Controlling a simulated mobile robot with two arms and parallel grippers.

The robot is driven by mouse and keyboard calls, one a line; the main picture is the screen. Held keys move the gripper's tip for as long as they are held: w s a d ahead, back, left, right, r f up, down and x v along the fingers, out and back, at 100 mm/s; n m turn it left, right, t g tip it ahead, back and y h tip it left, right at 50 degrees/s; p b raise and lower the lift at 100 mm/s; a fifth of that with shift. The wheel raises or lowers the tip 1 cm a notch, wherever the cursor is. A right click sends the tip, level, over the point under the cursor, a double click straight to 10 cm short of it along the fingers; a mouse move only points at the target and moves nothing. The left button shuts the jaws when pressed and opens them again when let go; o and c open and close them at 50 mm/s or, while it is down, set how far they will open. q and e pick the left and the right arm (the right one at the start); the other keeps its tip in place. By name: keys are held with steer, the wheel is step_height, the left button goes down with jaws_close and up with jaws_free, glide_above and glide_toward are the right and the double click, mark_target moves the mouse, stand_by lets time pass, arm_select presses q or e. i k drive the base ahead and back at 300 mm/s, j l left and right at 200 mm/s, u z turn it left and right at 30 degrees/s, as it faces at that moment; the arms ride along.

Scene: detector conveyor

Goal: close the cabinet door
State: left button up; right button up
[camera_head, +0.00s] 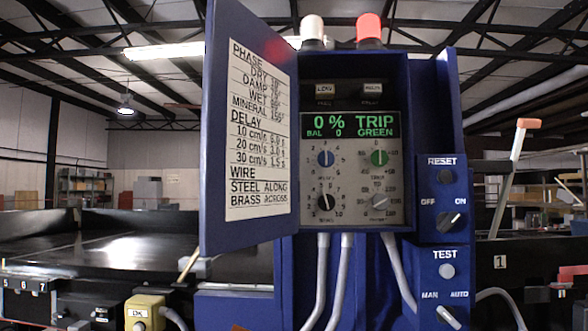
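The blue cabinet (433,95) stands in the middle of the view with its front open. Its door (216,130) is hinged on the left and swung wide open toward me. A white paper chart with phase, delay and wire settings (258,130) is on the door's inner face. Inside the cabinet is a grey control panel (353,160) with several knobs and a green-lettered display (350,126) reading "0 % TRIP". Neither of my grippers shows in this view.
A blue switch box with RESET and TEST controls (446,228) is at the cabinet's right. Grey cables (343,280) hang below. A black conveyor belt (110,245) lies left, with a yellow box (144,312) in front. An orange-tipped lever (512,165) stands right.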

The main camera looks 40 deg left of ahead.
mark_target(249, 184)
steer(key=j+z, duration=0.4)
steer(key=j, duration=2.2)
